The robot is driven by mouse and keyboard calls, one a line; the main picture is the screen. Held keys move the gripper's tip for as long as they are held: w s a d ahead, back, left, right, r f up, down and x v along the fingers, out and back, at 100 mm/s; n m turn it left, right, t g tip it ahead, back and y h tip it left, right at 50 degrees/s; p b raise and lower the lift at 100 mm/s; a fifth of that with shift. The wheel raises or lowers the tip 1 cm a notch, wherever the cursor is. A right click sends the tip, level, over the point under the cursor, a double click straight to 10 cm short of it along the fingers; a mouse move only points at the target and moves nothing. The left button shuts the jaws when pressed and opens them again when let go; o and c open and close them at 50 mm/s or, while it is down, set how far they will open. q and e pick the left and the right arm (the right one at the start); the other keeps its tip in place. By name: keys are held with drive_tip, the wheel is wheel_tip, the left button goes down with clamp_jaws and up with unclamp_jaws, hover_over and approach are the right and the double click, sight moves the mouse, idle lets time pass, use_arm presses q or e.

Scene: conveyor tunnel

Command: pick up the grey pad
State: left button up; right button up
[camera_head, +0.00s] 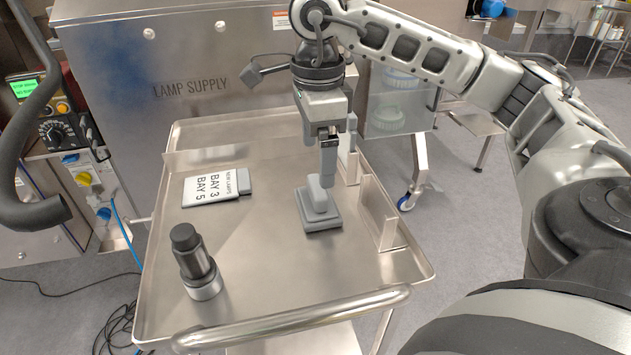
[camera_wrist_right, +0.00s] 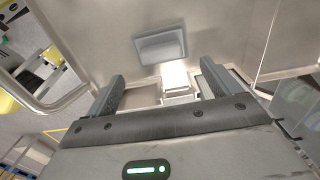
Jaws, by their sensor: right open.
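The grey pad (camera_head: 320,218) lies on the steel tray in the head view, a flat square base with a raised block on top. My right gripper (camera_head: 328,180) points down from above, its fingertips overlapping the back of the raised block in the picture; I cannot tell if they touch. In the right wrist view the two fingers of my right gripper (camera_wrist_right: 162,90) stand wide apart with nothing held between them. A grey block shows beyond them there, seemingly the pad. My left gripper is not in view.
The tray (camera_head: 270,270) has a raised rim and a front handle bar (camera_head: 295,318). A black and steel cylinder (camera_head: 195,262) stands front left. A lettered card (camera_head: 212,186) lies back left. Upright plates (camera_head: 378,212) stand right of the pad. A steel cabinet (camera_head: 180,60) is behind.

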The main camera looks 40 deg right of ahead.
sight(317, 185)
wheel_tip(317, 185, down, 8)
drive_tip(key=shift+r, duration=0.15)
idle(0.3)
drive_tip(key=c, duration=1.1)
